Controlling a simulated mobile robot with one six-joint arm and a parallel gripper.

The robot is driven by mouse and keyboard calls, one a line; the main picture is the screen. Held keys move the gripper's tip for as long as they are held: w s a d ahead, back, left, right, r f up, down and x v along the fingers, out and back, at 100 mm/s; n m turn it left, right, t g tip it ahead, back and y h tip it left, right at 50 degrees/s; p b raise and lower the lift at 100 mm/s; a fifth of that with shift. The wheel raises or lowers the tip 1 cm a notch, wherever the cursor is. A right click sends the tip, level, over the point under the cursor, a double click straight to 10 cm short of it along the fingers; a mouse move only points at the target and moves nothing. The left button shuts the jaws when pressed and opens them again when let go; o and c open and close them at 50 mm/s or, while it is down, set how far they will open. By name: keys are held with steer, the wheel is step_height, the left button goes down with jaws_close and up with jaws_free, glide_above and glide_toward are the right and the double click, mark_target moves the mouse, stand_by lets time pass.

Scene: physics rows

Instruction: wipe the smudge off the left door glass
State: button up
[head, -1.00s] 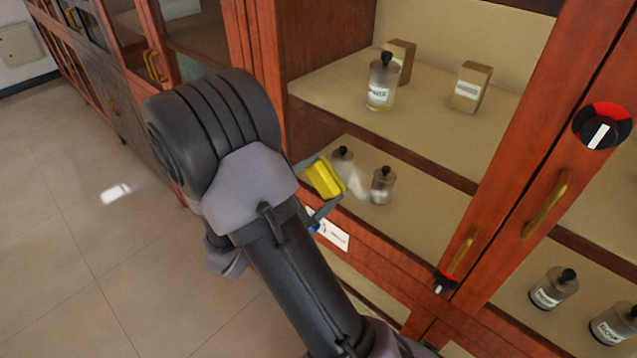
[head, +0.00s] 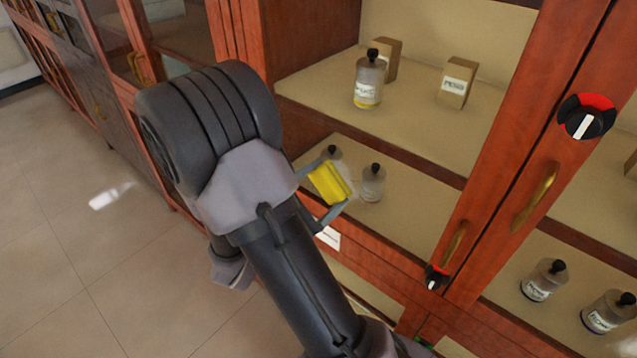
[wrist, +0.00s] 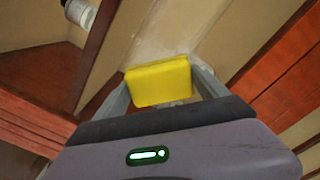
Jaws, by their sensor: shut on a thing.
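My gripper (head: 324,190) is shut on a yellow sponge (head: 331,183), which also shows between the two fingers in the wrist view (wrist: 158,82). The sponge is at the lower left part of the left door glass (head: 420,125); whether it touches the glass I cannot tell. A pale, hazy smudge (wrist: 165,35) shows just beyond the sponge in the wrist view. In the head view, the sponge and gripper hide part of that area, and only a faint haze shows at the sponge's right edge.
Behind the glass stand bottles (head: 369,80) and small boxes (head: 457,82) on shelves. Tiled floor (head: 110,260) is clear at left.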

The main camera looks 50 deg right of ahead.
mark_target(354, 187)
steer(key=shift+s+d, duration=0.2)
steer(key=shift+s, duration=0.8)
steer(key=shift+s+d, duration=0.1)
steer(key=shift+s, duration=1.15)
steer(key=shift+r+p, duration=0.3)
steer(key=shift+p, duration=0.6)
steer(key=shift+s+p, duration=0.1)
steer(key=shift+p, duration=1)
steer(key=shift+s+p, duration=0.1)
steer(key=shift+p, duration=0.4)
